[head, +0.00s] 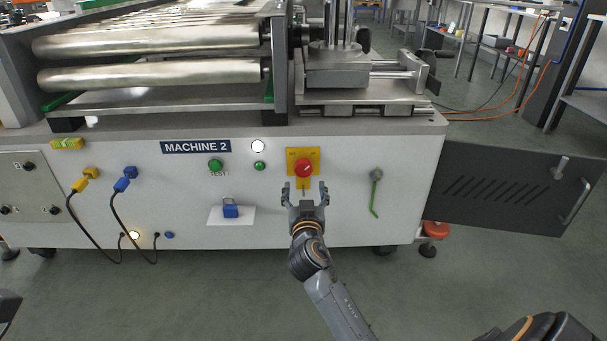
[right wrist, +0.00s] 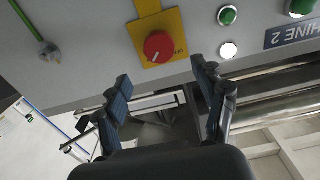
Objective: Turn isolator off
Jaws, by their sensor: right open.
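The isolator is a red rotary knob (head: 303,167) on a yellow plate (head: 291,155), on the front of the machine marked MACHINE 2. In the right wrist view the red knob (right wrist: 158,47) and its yellow plate (right wrist: 146,8) show at the top, ahead of the fingers. My right gripper (head: 304,186) is open and empty, just below and in front of the knob. Its two fingers (right wrist: 163,75) are spread apart in the wrist view, and I see no contact with the knob.
Green buttons (head: 215,164), a white lamp (head: 258,146) and a blue padlock (head: 231,211) sit left of the isolator. An open dark door (head: 510,190) stands at the right. Floor in front is clear.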

